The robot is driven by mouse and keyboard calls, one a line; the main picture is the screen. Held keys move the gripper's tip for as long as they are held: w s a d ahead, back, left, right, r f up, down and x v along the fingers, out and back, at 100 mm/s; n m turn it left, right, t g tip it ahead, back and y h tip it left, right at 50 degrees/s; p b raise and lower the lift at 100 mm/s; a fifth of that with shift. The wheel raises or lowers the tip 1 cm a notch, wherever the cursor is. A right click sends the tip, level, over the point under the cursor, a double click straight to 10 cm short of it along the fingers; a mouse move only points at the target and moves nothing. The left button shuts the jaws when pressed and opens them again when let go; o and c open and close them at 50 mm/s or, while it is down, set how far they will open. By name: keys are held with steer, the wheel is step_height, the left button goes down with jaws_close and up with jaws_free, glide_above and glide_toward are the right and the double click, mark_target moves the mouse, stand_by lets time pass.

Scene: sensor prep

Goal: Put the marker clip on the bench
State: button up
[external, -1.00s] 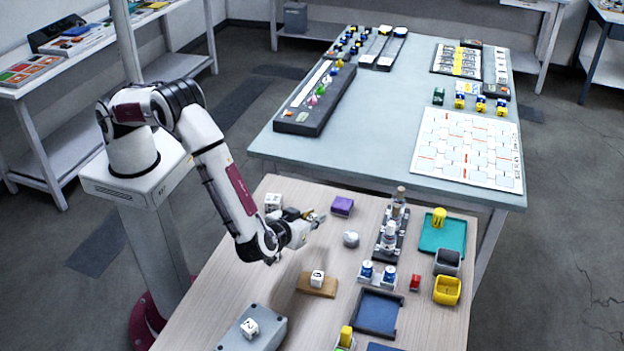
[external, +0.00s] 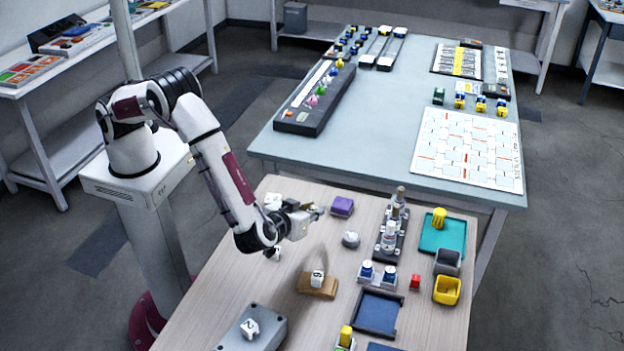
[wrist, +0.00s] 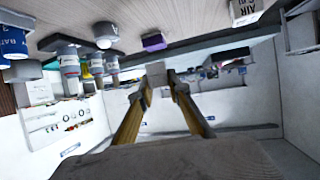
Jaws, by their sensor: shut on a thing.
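My gripper (external: 319,212) is raised above the left back part of the wood-topped bench (external: 235,290). In the wrist view its two yellowish fingers (wrist: 160,88) close around a small pale grey piece (wrist: 156,72), which appears to be the marker clip. In the external view the held piece is too small to make out clearly. The wood surface lies across the top of the wrist view, which is tilted.
A purple block (external: 342,206) and a grey round piece (external: 351,239) are close to my gripper. A bottle rack (external: 388,248), a teal tray (external: 440,245) and a blue tray (external: 377,312) stand to the right. A blue-grey table (external: 385,120) is behind.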

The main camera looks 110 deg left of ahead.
steer(key=s+a+r+g, duration=0.15)
steer(key=s+a, duration=0.25)
steer(key=a, duration=1.5)
steer(key=s+a+r+n, duration=0.1)
steer(key=s+a+r, duration=0.2)
steer(key=a, duration=1.6)
steer(key=s+a+r, duration=0.3)
steer(key=s+a, duration=0.1)
steer(key=a, duration=1.5)
steer(key=m+t, duration=0.3)
steer(key=t, duration=0.1)
glide_above(346, 129)
steer(key=shift+f, duration=1.65)
steer(key=shift+w+d+h, duration=0.1)
steer(key=shift+d+h, duration=0.05)
steer(key=shift+h, duration=0.15)
steer(key=shift+f, duration=3.1)
steer(key=shift+f, duration=1.85)
